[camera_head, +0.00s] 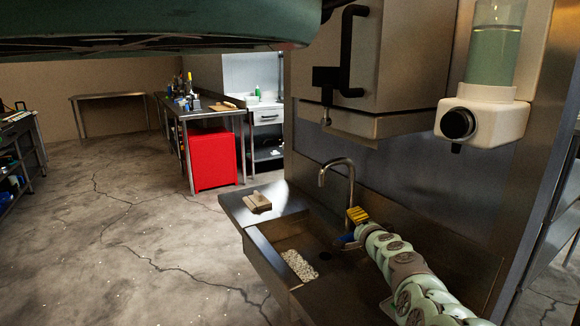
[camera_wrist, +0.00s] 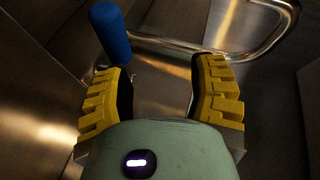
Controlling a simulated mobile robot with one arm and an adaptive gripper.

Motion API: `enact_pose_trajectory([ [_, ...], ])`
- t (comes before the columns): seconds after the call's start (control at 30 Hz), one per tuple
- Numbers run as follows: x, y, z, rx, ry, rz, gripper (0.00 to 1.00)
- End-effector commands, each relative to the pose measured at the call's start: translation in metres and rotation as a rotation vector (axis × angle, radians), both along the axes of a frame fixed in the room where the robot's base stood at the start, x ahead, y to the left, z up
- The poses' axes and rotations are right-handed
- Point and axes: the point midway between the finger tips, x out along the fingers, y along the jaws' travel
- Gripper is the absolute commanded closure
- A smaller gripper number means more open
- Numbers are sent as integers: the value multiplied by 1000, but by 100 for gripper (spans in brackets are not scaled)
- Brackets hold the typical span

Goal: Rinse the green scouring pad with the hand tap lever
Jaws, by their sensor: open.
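The steel tap (camera_head: 340,166) arches over the basin of a sink (camera_head: 250,240) in the head view. Its spout also shows at the top right of the wrist view (camera_wrist: 270,42). A blue lever handle (camera_wrist: 110,34) stands at the upper left of the wrist view, just beyond my left finger; its blue also shows in the head view (camera_head: 346,240). My gripper (camera_wrist: 160,75) is open and empty, its yellow fingers apart. In the head view my gripper (camera_head: 357,216) is by the tap. I cannot make out a green scouring pad in either view.
A white speckled thing (camera_head: 299,265) lies in the basin. A small beige block-like thing (camera_head: 258,202) rests on the sink's left ledge. A soap dispenser (camera_head: 485,119) hangs above right. A metal unit with a black handle (camera_head: 352,50) overhangs the sink.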

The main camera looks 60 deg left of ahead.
Motion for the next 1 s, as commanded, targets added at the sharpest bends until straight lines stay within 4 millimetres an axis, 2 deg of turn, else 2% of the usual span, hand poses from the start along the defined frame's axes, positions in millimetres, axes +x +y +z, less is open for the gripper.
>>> enact_pose_trajectory([
  [0.17, -1, -4, 3, 1, 3, -2, 43],
  [0.73, -23, -47, 17, 1, 1, -3, 43],
  [1.0, -26, -52, 16, -1, 0, -2, 43],
])
